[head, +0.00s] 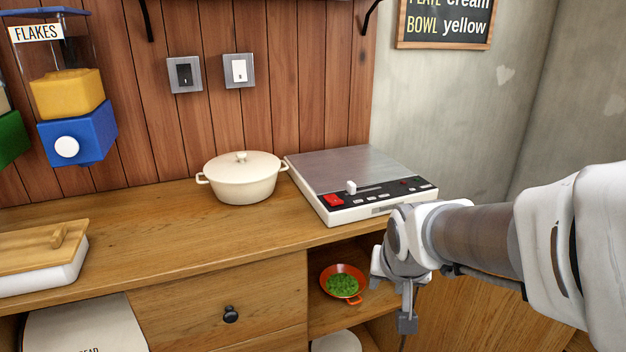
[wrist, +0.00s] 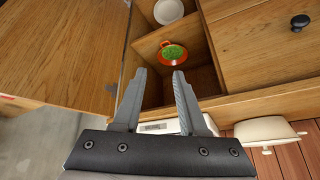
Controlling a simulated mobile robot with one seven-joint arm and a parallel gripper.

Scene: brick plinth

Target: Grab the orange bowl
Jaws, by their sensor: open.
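The orange bowl (head: 327,284) holds green leafy bits and has small handles. It sits on the upper shelf of the open cabinet below the counter. In the wrist view the bowl (wrist: 173,63) lies beyond the fingertips, slightly right of the middle between them. My gripper (head: 391,298) is open and empty at the cabinet opening, to the right of the bowl in the head view. In the wrist view both fingers of the gripper (wrist: 159,73) are apart, and neither touches the bowl.
A scale (head: 352,168) and a cream pot (head: 243,182) stand on the counter (head: 150,225) above. A white dish (wrist: 168,12) is on the lower shelf. A drawer (head: 220,300) borders the opening on the left. An open cabinet door (wrist: 60,50) shows in the wrist view.

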